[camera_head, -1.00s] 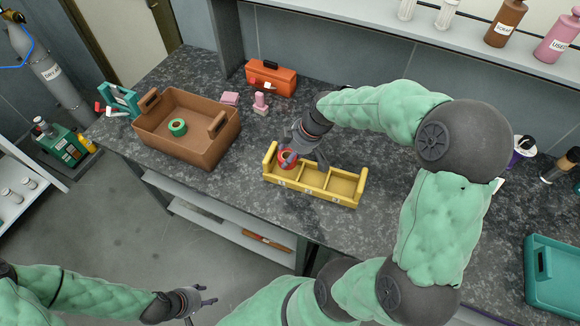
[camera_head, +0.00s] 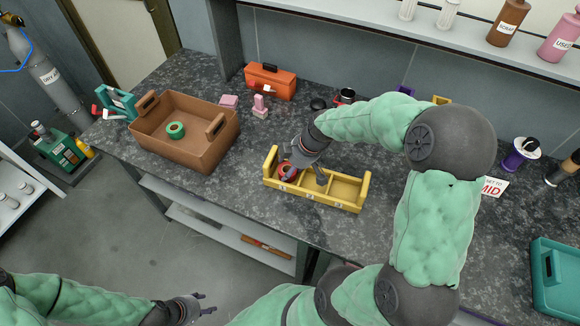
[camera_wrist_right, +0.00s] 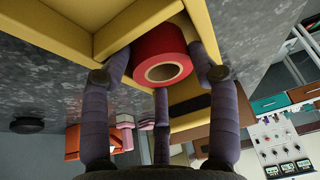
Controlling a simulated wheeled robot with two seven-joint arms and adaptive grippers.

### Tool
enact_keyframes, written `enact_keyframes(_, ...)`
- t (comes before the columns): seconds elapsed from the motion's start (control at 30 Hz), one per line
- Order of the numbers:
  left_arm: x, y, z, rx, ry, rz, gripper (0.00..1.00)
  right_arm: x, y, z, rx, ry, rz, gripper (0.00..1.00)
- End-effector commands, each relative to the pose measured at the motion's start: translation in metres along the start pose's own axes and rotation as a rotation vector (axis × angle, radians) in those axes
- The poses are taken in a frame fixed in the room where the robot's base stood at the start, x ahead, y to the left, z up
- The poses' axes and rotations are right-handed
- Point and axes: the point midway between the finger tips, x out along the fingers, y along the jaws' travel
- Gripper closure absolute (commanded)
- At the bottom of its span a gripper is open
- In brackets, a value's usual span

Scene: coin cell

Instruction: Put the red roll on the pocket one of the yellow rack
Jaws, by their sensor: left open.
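The red roll (camera_head: 287,171) is at the leftmost pocket of the yellow rack (camera_head: 338,206), the pocket above the label 1. The other two pockets are empty. My right gripper (camera_head: 293,166) reaches down over that pocket with its fingers around the roll. In the right wrist view, the red roll (camera_wrist_right: 160,58) sits between the gripper's fingers (camera_wrist_right: 162,75), which appear to press on its sides, close to the yellow rack's walls (camera_wrist_right: 130,28). Whether the roll touches the pocket floor is hidden. My left gripper (camera_head: 202,304) is open and empty, away from the table at the bottom.
A brown crate (camera_head: 190,150) holding a green roll (camera_head: 176,130) stands left of the rack. An orange toolbox (camera_head: 270,82) and small pink blocks (camera_head: 260,105) are behind. A teal tray (camera_head: 556,285) is at the far right. The counter in front of the rack is clear.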

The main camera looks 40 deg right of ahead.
Motion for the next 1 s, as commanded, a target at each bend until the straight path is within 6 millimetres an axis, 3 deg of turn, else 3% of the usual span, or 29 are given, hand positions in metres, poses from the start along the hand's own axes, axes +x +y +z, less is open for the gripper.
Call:
enact_keyframes(0.37, -0.004, 0.002, 0.000, 0.000, 0.000, 0.000, 0.50, -0.004, -0.001, -0.001, 0.000, -0.002, -0.003, 0.35)
enact_keyframes(0.8, -0.030, 0.011, 0.001, 0.000, 0.000, 0.000, 0.50, -0.086, 0.001, -0.002, 0.001, 0.000, 0.002, 0.35)
enact_keyframes(1.0, -0.037, 0.013, 0.001, 0.000, 0.000, 0.000, 0.50, -0.113, 0.001, -0.002, 0.001, 0.000, 0.002, 0.35)
